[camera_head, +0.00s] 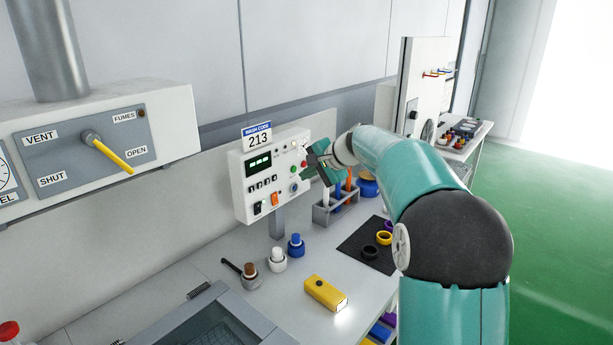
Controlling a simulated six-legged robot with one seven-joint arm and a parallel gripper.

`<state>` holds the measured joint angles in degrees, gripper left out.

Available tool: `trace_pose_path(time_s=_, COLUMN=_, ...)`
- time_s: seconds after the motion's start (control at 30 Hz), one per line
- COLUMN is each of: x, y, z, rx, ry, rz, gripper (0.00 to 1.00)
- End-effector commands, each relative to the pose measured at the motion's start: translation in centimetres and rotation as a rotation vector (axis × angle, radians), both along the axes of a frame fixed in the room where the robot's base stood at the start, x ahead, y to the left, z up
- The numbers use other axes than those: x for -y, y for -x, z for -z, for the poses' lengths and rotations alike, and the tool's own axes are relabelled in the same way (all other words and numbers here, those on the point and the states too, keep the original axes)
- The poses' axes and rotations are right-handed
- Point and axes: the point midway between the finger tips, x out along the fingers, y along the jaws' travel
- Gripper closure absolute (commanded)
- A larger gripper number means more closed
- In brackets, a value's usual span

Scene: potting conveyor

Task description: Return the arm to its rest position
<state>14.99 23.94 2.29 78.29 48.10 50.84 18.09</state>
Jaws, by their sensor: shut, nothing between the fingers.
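My teal arm rises at the right of the view and bends over toward the left. My gripper (314,158) is at its far end, close to the right side of the white control box (240,191) with a green display. The gripper is small here and partly hidden by its own wrist. It is shut with nothing in it. I cannot tell whether its tips touch the box.
A grey rack (322,215) with coloured tubes stands just below my gripper. The vent panel (88,150) is at the left. Green floor (560,220) is open at the right.

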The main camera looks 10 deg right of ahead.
Motion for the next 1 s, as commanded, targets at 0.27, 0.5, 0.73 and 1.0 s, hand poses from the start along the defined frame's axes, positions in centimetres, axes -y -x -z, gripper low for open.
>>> trace_pose_path(time_s=0.27, x=-1.2, y=2.7, z=-1.1, rx=0.004, ry=0.062, rz=-0.039, gripper=1.0)
trace_pose_path(time_s=0.5, x=-4.1, y=12.0, z=-2.5, rx=0.002, ry=0.28, rz=-0.172, gripper=1.0)
trace_pose_path(time_s=0.73, x=-5.6, y=22.0, z=-2.1, rx=0.004, ry=0.498, rz=-0.309, gripper=1.0)
trace_pose_path(time_s=1.0, x=-5.7, y=33.3, z=0.8, rx=0.011, ry=0.746, rz=-0.47, gripper=1.0)
